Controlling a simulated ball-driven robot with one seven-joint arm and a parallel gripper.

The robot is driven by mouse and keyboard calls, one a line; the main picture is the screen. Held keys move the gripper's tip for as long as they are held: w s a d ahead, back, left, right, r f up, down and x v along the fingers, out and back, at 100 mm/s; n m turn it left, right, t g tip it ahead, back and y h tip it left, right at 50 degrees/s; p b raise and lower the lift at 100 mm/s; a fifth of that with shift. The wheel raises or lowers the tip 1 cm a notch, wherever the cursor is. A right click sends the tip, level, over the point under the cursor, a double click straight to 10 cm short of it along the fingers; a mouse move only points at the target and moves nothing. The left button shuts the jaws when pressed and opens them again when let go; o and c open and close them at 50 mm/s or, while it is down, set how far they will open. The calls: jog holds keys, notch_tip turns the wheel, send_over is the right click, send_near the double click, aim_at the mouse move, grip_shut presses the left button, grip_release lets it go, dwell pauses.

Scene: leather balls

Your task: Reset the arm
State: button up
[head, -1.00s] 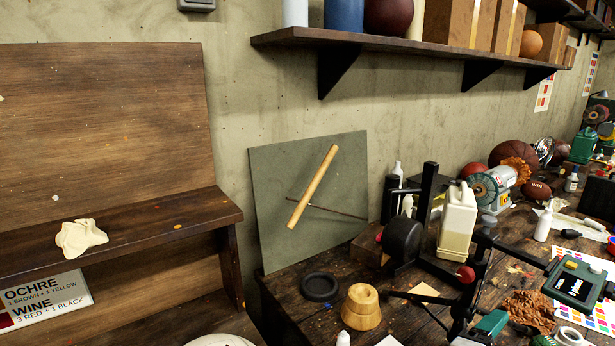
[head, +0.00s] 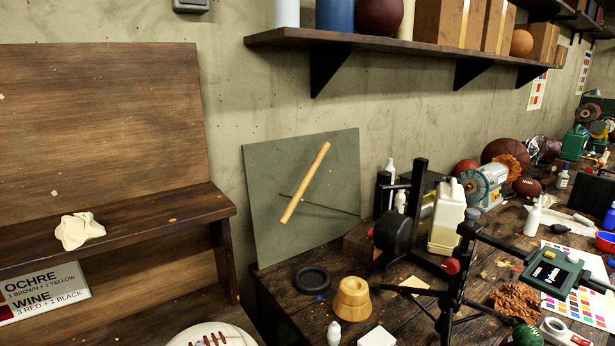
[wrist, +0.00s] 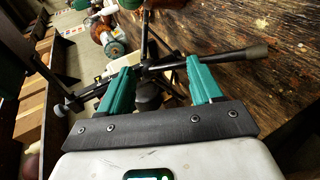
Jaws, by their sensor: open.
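My gripper (wrist: 160,72) shows in the wrist view, with two green fingers on a dark bar in front of a pale body. The fingers stand well apart, open, with nothing held between them. Beyond and between them in that view is a dark stand with long arms (wrist: 222,56); I cannot tell how far it is from the fingertips. The gripper is not clearly visible in the head view.
The dark workbench is crowded on the right: a black stand (head: 466,262), a cream jug (head: 446,218), a wooden knob-like block (head: 353,300) and a green device (head: 552,272). A shelf (head: 400,43) hangs above. A white laced ball (head: 211,335) is at the bottom.

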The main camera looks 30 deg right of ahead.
jog(key=a+f+m+t+y, duration=0.1)
jog(key=a+f+y, duration=0.45)
jog(key=a, duration=0.35)
jog(key=a+f+m+t+y, duration=0.15)
jog(key=a+f+y, duration=0.35)
jog(key=a, duration=0.5)
jog(key=s+d+f+m+g+y+b, duration=0.1)
jog(key=s+f+g, duration=0.4)
jog(key=s, duration=0.5)
notch_tip(320, 180, down, 2)
jog(key=shift+s+f+b, duration=0.1)
jog(key=shift+s+b, duration=0.05)
jog(key=shift+b, duration=0.5)
jog(key=shift+d, duration=0.1)
jog(key=shift+c, duration=0.2)
